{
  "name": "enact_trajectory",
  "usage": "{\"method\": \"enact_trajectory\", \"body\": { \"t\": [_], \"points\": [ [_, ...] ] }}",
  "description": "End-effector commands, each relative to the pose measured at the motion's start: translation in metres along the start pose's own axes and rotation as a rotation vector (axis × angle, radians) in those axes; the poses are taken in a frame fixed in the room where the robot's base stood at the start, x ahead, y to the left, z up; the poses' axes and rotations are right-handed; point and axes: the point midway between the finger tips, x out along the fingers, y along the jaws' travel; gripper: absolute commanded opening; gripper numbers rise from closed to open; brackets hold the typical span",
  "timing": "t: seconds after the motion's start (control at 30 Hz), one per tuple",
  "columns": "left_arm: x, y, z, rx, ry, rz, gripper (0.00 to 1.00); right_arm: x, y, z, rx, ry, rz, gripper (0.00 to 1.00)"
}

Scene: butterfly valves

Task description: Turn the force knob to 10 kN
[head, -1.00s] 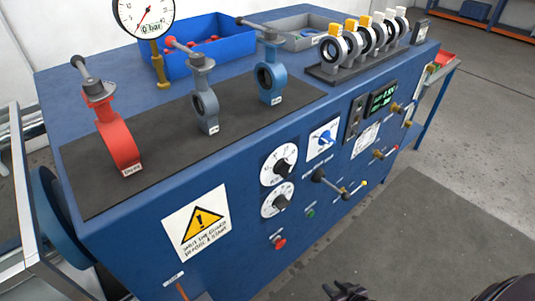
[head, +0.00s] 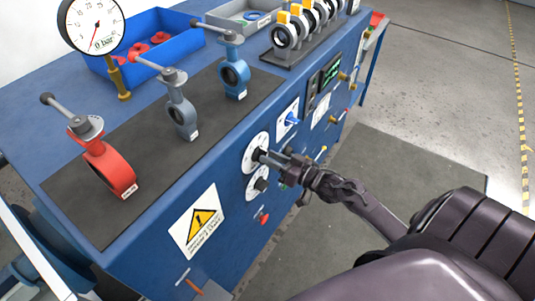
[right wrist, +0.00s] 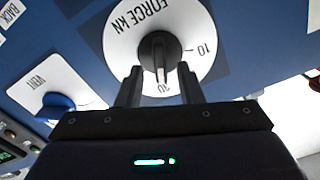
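The force knob (right wrist: 160,50) is a black knob on a round white dial (right wrist: 205,32) marked "FORCE kN", with a "10" label at its right in the right wrist view. A white line on the knob points down toward a partly hidden label that looks like 20. My right gripper (right wrist: 160,80) is open, its two dark fingers on either side of the knob's near end; contact cannot be told. In the head view my right gripper (head: 276,158) reaches the upper white dial (head: 250,145) on the blue bench's front. My left gripper is not in view.
A lower white dial (head: 251,191) sits just below, and a red button (head: 263,218) below that. A blue vent knob (right wrist: 56,105) is beside the force dial. Red, grey and blue valves (head: 234,74) stand on the bench top. The floor ahead of the panel is clear.

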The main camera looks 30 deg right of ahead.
Motion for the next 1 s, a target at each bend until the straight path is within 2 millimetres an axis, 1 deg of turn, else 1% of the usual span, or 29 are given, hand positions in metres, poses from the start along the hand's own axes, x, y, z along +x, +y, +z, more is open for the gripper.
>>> {"method": "enact_trajectory", "body": {
  "t": [0.03, 0.13, 0.27, 0.43, 0.47, 0.7, 1.0],
  "points": [
    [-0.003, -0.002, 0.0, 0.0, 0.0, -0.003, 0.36, 0.006, 0.0, -0.002, 0.0, 0.001, 0.001, 0.34],
    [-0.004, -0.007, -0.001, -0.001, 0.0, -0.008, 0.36, 0.013, 0.0, -0.001, 0.0, 0.0, 0.001, 0.34],
    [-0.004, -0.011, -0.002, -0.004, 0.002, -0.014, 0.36, 0.016, 0.0, 0.001, -0.001, -0.002, 0.002, 0.34],
    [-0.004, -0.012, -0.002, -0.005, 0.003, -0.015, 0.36, 0.016, 0.0, 0.001, -0.001, -0.002, 0.001, 0.34],
    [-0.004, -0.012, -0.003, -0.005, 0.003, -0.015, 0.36, 0.016, 0.0, 0.001, -0.001, -0.002, 0.001, 0.32],
    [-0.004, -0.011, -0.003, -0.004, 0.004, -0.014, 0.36, 0.016, 0.0, 0.001, -0.001, -0.002, 0.001, 0.01],
    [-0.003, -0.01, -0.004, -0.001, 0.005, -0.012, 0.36, 0.016, 0.0, 0.001, -0.014, -0.002, 0.001, 0.0]
  ]
}}
